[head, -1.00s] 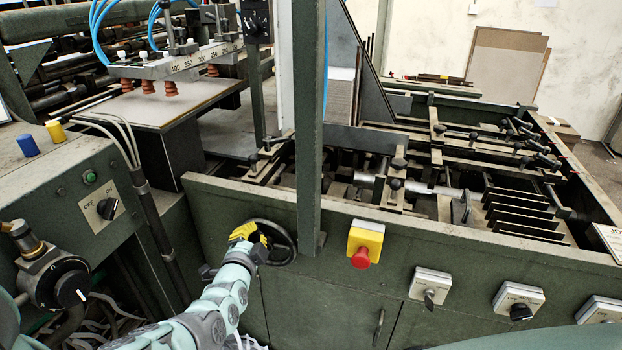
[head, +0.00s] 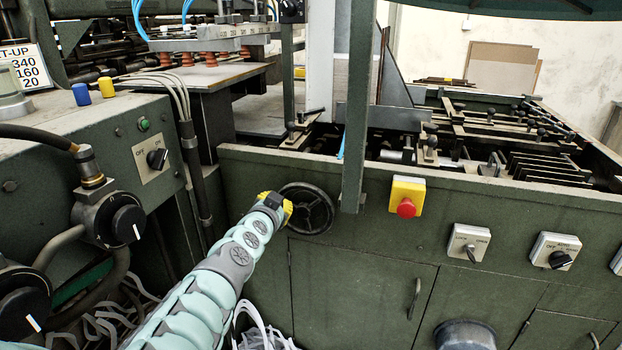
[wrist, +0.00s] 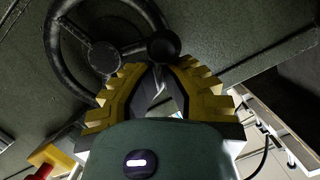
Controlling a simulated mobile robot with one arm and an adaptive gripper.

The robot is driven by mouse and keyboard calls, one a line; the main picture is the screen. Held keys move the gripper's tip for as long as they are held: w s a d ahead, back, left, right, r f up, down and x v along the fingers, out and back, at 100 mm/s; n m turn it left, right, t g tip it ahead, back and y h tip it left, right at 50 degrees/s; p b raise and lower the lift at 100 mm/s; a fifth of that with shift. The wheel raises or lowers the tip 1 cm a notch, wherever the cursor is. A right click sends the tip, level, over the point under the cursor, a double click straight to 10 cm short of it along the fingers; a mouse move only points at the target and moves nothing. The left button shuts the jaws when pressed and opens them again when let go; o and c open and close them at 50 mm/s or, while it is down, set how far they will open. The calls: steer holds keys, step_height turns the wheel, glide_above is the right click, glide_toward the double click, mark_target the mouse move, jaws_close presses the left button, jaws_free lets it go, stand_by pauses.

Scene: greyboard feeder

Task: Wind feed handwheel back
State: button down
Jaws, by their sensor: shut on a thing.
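The feed handwheel (head: 307,209) is a dark spoked wheel on the green front panel, left of the upright post. In the wrist view its hub (wrist: 105,57) and rim are at the upper left, with a round black handle knob (wrist: 163,45) on the rim. My gripper (head: 284,207), with yellow ridged fingers, is at the wheel's left side in the head view. In the wrist view my gripper (wrist: 160,68) has its fingertips closed in at the knob, shut on it. The exact contact is partly hidden by the fingers.
A green post (head: 357,110) stands just right of the wheel. A red stop button on a yellow box (head: 406,198) is beyond it. A control cabinet (head: 150,160) with switches and hoses is at the left. Cabinet doors (head: 350,285) are below.

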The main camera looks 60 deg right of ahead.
steer(key=shift+w+f+n+g+b, duration=0.4)
steer(key=shift+w+f+n+b, duration=0.1)
steer(key=shift+n, duration=0.5)
steer(key=shift+w+a+f+n+g, duration=0.15)
steer(key=shift+f+n+g, duration=0.2)
steer(key=shift+n, duration=0.25)
steer(key=shift+f+b, duration=0.15)
steer(key=shift+b, duration=0.15)
steer(key=shift+n, duration=0.3)
